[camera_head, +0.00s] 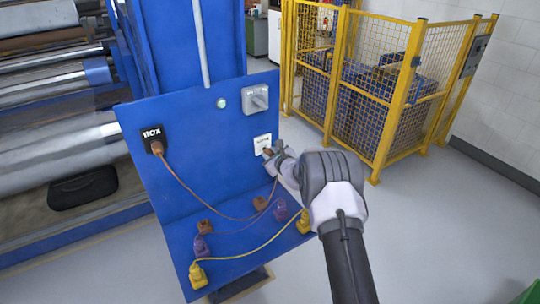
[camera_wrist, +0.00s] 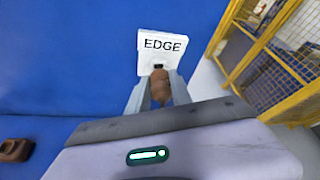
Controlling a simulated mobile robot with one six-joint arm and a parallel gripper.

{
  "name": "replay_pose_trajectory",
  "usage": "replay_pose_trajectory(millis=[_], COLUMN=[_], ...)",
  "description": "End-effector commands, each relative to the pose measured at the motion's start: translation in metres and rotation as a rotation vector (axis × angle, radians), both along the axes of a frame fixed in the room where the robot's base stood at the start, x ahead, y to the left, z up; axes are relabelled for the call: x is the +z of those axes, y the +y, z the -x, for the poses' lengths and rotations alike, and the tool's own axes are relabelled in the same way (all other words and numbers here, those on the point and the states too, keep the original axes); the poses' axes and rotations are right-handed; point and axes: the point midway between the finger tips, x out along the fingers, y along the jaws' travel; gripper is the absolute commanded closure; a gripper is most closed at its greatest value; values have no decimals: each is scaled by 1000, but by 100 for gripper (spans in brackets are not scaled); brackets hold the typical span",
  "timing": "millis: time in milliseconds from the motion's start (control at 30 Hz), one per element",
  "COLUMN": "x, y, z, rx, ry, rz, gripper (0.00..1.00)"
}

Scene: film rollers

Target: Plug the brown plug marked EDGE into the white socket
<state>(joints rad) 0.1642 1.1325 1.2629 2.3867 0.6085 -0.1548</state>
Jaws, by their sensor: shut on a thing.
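The white socket (camera_head: 262,142) is on the blue upright panel, and its label reads EDGE in the wrist view (camera_wrist: 163,47). My gripper (camera_head: 270,157) is right in front of it. In the wrist view my gripper (camera_wrist: 158,80) is shut on a brown plug (camera_wrist: 160,92), one finger on each side. The plug points at the dark opening low on the socket, and its front end is at or very near it. I cannot tell whether its tip is inside. No marking on the plug is readable.
A black socket (camera_head: 152,132) at the panel's left holds another brown plug (camera_head: 157,148), with a cable sagging towards my gripper. Brown, purple and yellow plugs (camera_head: 197,275) lie on the blue shelf (camera_head: 185,232). A grey switch (camera_head: 256,99) sits above. A yellow cage (camera_head: 400,90) stands right.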

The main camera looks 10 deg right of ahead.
Motion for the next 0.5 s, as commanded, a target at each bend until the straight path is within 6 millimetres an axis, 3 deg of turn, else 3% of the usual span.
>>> replay_pose_trajectory(millis=[500], x=[-1], y=[2], z=[-7], rx=[1], ry=[0], rz=[-1], gripper=[100])
